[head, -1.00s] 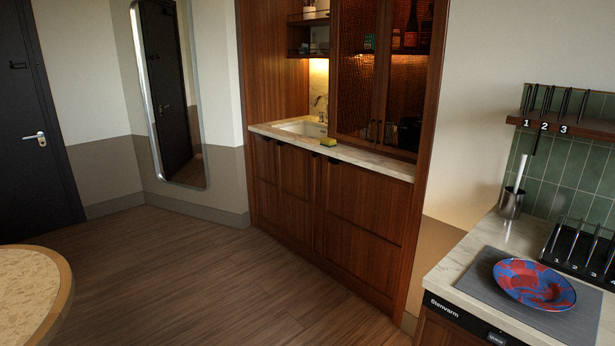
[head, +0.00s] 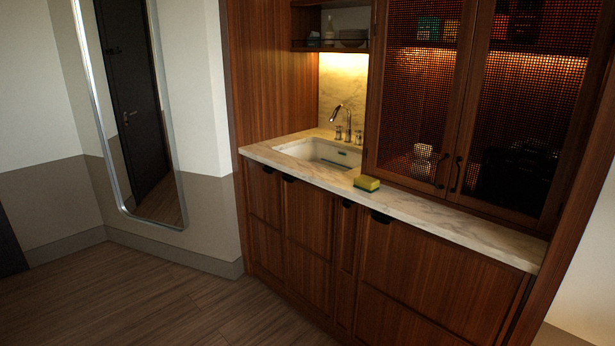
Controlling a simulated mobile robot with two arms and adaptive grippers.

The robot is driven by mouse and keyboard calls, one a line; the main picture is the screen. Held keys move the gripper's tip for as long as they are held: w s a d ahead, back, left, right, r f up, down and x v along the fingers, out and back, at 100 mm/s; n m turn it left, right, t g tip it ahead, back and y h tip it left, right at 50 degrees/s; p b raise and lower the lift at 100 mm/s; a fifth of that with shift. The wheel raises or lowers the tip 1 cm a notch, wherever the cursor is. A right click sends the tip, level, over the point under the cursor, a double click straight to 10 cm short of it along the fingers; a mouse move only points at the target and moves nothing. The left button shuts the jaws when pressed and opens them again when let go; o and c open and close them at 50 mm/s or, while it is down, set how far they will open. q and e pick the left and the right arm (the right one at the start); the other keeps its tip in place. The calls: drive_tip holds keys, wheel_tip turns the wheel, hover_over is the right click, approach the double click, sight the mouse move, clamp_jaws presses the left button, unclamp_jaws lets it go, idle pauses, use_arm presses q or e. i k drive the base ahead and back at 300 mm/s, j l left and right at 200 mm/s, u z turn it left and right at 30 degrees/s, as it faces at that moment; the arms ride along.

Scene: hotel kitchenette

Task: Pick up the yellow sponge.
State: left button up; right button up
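The yellow sponge (head: 367,183) is a small block with a darker green side. It lies on the pale marble counter (head: 430,218), near its front edge and just right of the sink (head: 318,154). Nothing covers it. Neither of my grippers shows in the head view.
A tap (head: 339,118) stands behind the sink. Mesh-fronted cabinet doors (head: 420,120) rise from the back of the counter, right of the sponge. Wooden cupboards (head: 305,230) are below. The floor (head: 150,295) in front is clear at the left. A tall mirror (head: 140,110) is on the left wall.

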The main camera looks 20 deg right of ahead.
sight(369, 184)
drive_tip(key=i+z, duration=0.15)
drive_tip(key=i, duration=0.3)
drive_tip(key=i+j+z, duration=0.15)
drive_tip(key=i, duration=0.35)
drive_tip(key=i+j+z, duration=0.1)
drive_tip(key=i, duration=0.35)
